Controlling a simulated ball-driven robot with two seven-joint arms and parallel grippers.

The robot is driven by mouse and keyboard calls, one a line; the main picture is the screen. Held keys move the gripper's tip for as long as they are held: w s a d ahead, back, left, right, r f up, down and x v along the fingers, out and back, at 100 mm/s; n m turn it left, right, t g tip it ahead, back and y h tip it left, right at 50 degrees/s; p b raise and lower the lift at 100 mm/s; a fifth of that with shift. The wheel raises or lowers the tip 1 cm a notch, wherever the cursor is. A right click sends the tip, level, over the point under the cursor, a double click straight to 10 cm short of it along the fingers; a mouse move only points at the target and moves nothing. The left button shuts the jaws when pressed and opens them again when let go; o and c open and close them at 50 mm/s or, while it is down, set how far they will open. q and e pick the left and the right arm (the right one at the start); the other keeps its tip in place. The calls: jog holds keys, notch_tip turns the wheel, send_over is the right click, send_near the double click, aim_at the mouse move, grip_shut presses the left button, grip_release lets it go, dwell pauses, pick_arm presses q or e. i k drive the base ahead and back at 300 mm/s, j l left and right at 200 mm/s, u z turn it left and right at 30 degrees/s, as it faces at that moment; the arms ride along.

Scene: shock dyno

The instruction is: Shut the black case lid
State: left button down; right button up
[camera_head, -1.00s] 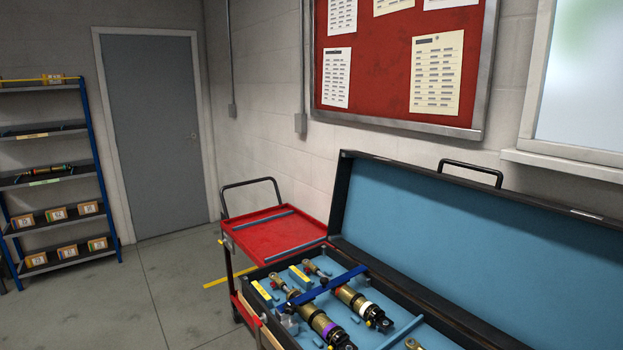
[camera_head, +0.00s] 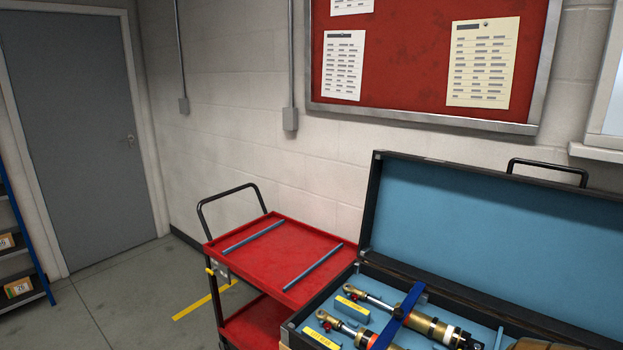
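The black case lid (camera_head: 500,222) stands open at the right, with a light blue lining and a black frame. The black case (camera_head: 336,285) under it is cut off by the bottom and right edges of the picture. In its blue interior lie brass-coloured shock absorbers (camera_head: 430,326), a blue bar (camera_head: 402,312) across them and yellow-labelled blocks (camera_head: 352,307). A black handle (camera_head: 548,168) shows behind the lid's top edge. Neither gripper is in view.
A red cart (camera_head: 280,255) with a black handle and two grey-blue strips on top stands left of the case. A shelf (camera_head: 22,250) is at the left edge, beside a grey door (camera_head: 80,130). A red notice board (camera_head: 420,65) hangs above. Floor is clear between door and cart.

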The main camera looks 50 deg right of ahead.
aim_at(545, 256)
jog(key=i+j+z, duration=0.1)
jog(key=i, duration=0.35)
jog(key=i+j, duration=0.1)
jog(key=i, duration=0.35)
jog(key=i+z, duration=0.25)
jog(key=z, duration=0.25)
jog(key=i+j+z, duration=0.15)
jog(key=z, duration=0.3)
jog(key=i+j+z, duration=0.2)
jog(key=z, duration=0.3)
jog(key=i, duration=0.05)
